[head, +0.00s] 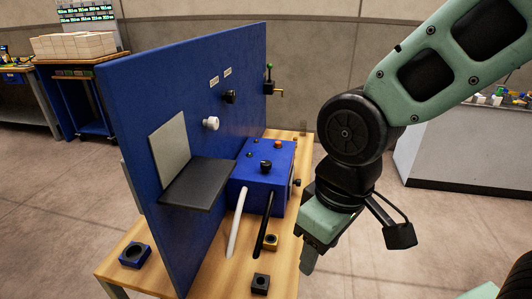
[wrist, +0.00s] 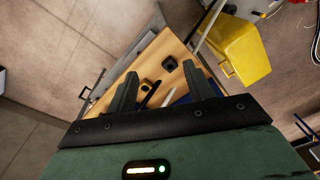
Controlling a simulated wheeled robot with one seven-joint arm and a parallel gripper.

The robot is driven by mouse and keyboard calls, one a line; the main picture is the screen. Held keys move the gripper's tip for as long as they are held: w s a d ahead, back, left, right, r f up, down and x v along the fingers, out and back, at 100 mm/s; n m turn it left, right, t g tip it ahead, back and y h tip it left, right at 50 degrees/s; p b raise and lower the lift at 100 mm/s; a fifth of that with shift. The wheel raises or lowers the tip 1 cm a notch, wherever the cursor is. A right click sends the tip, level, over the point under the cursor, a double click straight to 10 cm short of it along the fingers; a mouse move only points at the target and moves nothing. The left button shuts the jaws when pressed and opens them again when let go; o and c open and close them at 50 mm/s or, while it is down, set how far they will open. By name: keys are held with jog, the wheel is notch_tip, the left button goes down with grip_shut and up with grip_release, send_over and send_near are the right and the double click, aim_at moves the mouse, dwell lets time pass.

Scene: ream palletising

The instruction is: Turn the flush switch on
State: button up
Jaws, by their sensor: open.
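A blue upright panel (head: 190,95) stands on a wooden table. It carries a white knob (head: 211,123), a black knob (head: 229,96) and a green-tipped lever fitting (head: 269,80). A blue box (head: 262,178) against the panel has a black knob (head: 266,166) and small coloured buttons on top. I cannot tell which of these controls is the flush switch. My gripper (head: 308,262) is open and points down at the table's right side, to the right of the blue box and apart from it. In the wrist view, my gripper (wrist: 160,76) shows spread fingers with nothing held between them.
A dark shelf (head: 198,184) juts from the panel. White and black tubes come down from the box's front. Small square blocks, including a black one (head: 260,284), lie on the wooden table (head: 128,275). A yellow bin (wrist: 238,50) shows in the wrist view.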

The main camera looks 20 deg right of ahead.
jog(key=w+d+r+m+t+p, duration=0.1)
jog(key=w+d+r+m+p, duration=0.3)
jog(key=w+d+r+p, duration=0.65)
jog(key=n+g+b, duration=0.1)
jog(key=g+b, duration=0.1)
send_over(266, 162)
jog(key=shift+h, duration=0.4)
notch_tip(266, 162, down, 17)
jog(key=p, duration=0.5)
jog(key=shift+s+f, duration=0.1)
jog(key=c, duration=1)
